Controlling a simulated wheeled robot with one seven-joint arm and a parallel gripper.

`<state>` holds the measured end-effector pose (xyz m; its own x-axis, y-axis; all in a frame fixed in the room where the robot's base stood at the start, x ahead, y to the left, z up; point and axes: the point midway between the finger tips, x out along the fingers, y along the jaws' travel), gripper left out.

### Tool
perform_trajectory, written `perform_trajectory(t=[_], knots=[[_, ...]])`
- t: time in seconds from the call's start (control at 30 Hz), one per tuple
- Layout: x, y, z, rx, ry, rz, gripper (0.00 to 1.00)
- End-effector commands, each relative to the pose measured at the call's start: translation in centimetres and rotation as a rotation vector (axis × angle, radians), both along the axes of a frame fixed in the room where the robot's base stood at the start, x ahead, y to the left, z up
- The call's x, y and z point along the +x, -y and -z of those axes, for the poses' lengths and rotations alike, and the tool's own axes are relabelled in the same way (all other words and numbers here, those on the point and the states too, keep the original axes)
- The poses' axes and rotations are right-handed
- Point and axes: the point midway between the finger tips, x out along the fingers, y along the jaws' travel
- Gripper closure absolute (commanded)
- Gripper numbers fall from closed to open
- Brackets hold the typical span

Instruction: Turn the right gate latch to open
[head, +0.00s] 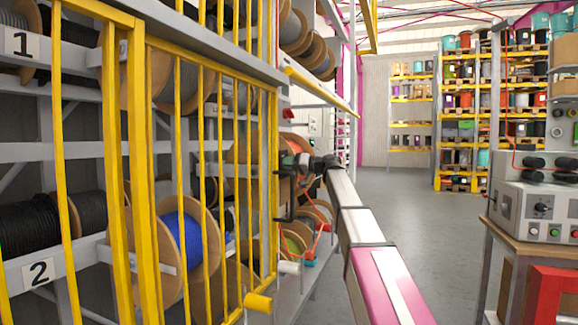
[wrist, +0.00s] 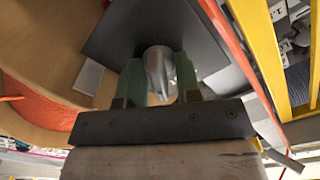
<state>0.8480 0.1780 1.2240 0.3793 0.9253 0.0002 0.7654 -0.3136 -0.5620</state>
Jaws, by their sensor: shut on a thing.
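The yellow barred gate (head: 146,180) stands at the left in the head view, in front of the reel shelves. My gripper (head: 289,160) is at the gate's right edge, at the end of my outstretched arm. In the wrist view, my gripper's two green fingers (wrist: 160,80) are closed on a rounded grey metal piece, seemingly the latch handle (wrist: 158,68). A dark flat plate (wrist: 125,38) lies behind it. The fingers hide the sides of the handle, and its turned angle is hard to tell. In the head view the latch is mostly hidden by my gripper.
Cable reels, one with blue cable (head: 182,245), sit on shelves behind the gate bars. A yellow cylinder (head: 258,302) sticks out low at the gate. A control box on a bench (head: 535,212) stands at the right. The grey floor (head: 395,215) between is clear.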

Motion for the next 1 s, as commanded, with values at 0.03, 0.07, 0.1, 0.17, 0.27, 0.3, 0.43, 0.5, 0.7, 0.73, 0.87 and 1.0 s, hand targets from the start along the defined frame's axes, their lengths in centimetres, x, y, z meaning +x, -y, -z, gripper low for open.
perform_trajectory(t=[0.03,0.07,0.1,0.17,0.27,0.3,0.43,0.5,0.7,0.73,0.87,1.0], knots=[[0.0,0.02,0.04,0.016,-0.04,0.0,0.92],[0.02,0.03,0.05,0.026,-0.066,-0.001,0.92],[0.02,0.03,0.06,0.041,-0.101,0.0,0.92],[0.04,0.04,0.08,0.062,-0.154,-0.001,0.92],[0.07,0.05,0.11,0.098,-0.242,-0.001,0.92],[0.08,0.05,0.13,0.113,-0.277,-0.001,0.92],[0.12,0.07,0.18,0.16,-0.392,-0.001,0.92],[0.12,0.07,0.2,0.185,-0.453,-0.001,0.92],[0.14,0.08,0.28,0.252,-0.619,0.0,0.92],[0.15,0.08,0.28,0.262,-0.642,0.0,0.92],[0.16,0.1,0.34,0.298,-0.732,0.0,0.92],[0.16,0.09,0.38,0.33,-0.809,0.0,0.92]])
